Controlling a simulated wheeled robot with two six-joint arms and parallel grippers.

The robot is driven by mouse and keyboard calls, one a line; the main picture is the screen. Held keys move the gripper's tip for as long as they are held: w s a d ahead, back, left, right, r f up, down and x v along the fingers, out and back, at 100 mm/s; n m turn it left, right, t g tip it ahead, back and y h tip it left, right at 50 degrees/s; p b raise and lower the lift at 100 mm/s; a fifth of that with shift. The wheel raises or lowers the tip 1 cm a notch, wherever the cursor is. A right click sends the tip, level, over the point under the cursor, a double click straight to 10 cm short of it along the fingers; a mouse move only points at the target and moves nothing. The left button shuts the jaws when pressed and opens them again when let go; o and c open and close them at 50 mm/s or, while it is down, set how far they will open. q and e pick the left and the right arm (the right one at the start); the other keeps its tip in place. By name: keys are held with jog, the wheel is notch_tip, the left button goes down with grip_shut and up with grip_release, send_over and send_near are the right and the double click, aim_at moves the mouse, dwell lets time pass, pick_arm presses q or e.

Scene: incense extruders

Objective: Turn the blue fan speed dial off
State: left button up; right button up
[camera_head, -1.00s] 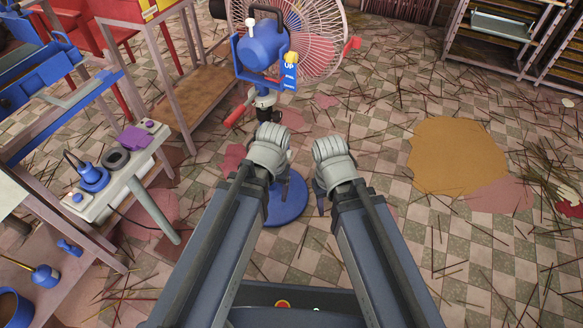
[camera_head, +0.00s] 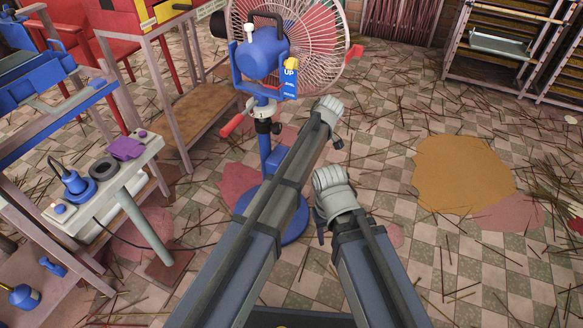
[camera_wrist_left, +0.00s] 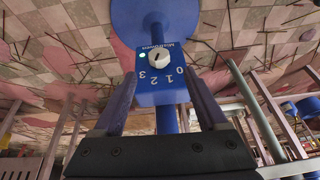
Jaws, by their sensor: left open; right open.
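The blue fan (camera_head: 262,60) stands on a blue post and round base (camera_head: 294,231). Its speed box (camera_wrist_left: 160,88) shows upside down in the left wrist view, marked 0, 1, 2 and 3, with a lit green light. The white dial knob (camera_wrist_left: 161,58) is on its face; I cannot tell which number it points to. My left gripper (camera_wrist_left: 160,74) is open, its fingers on either side of the box in that view; contact is unclear. In the head view my left arm partly hides the box (camera_head: 277,158). My right gripper (camera_head: 321,226) is open and empty, beside the fan's base.
A bench (camera_head: 100,190) with a blue device and purple block stands at left. A wooden table (camera_head: 190,100) is behind it. Racks (camera_head: 510,45) stand at back right. Thin sticks litter the tiled floor, which is open to the right.

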pick_arm(q)
jog(key=b+x, duration=0.7)
jog(key=x, duration=0.1)
jog(key=shift+r, duration=0.1)
jog(key=shift+c, duration=0.3)
grip_shut()
dwell(0.6)
